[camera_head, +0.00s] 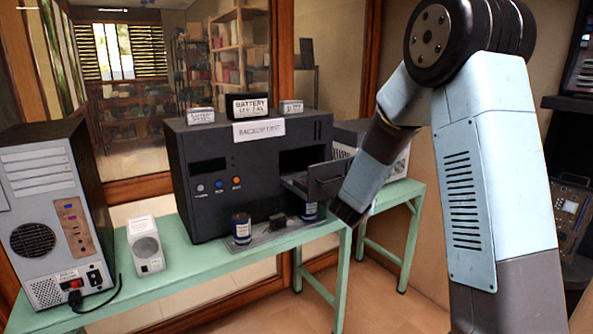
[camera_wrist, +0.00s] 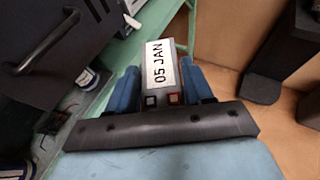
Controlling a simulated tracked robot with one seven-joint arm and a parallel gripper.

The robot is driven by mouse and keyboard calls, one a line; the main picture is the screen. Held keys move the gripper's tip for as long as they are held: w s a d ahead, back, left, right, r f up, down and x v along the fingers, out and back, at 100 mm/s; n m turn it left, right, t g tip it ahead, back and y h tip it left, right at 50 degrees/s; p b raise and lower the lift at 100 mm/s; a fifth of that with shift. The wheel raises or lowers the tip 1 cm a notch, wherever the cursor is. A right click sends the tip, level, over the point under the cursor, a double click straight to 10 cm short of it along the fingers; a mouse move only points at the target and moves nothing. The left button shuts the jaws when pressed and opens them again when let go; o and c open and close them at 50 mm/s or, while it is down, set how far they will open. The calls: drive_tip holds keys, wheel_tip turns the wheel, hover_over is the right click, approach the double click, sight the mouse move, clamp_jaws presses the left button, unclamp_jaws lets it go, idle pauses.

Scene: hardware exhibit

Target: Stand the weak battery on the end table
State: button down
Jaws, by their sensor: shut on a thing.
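My gripper (camera_wrist: 160,85) is shut on a grey block battery (camera_wrist: 161,66), its blue fingers on both sides. A white label reading "05 JAN" faces the wrist camera, with a dark and a reddish terminal near the gripper's palm. Nothing in view confirms it is the weak one. In the head view my gripper (camera_head: 345,212) points down by the right end of the long green bench (camera_head: 185,272); the battery is not clearly visible there. A smaller green table (camera_head: 408,190), likely the end table, stands beyond at the right, partly behind my arm.
A large black unit (camera_head: 205,170) stands on the bench, its front drawer (camera_head: 325,182) open beside my gripper. Small jars (camera_head: 241,229) sit before it. A computer tower (camera_head: 45,215) and small speaker-like box (camera_head: 146,246) are left. A pale device (camera_head: 350,137) occupies the smaller table.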

sight(367, 217)
drive_tip(key=shift+n+t+y, duration=0.3)
drive_tip(key=shift+n+y, duration=0.3)
drive_tip(key=f, duration=0.2)
drive_tip(key=d+f, duration=0.1)
drive_tip(key=f, duration=0.1)
drive_tip(key=d+f, duration=0.1)
drive_tip(key=shift+w+d+f, duration=0.1)
drive_tip(key=shift+w+f, duration=0.2)
drive_tip(key=shift+f, duration=0.1)
drive_tip(key=shift+d+f, duration=0.2)
drive_tip(key=shift+f, duration=0.35)
drive_tip(key=shift+s, duration=0.1)
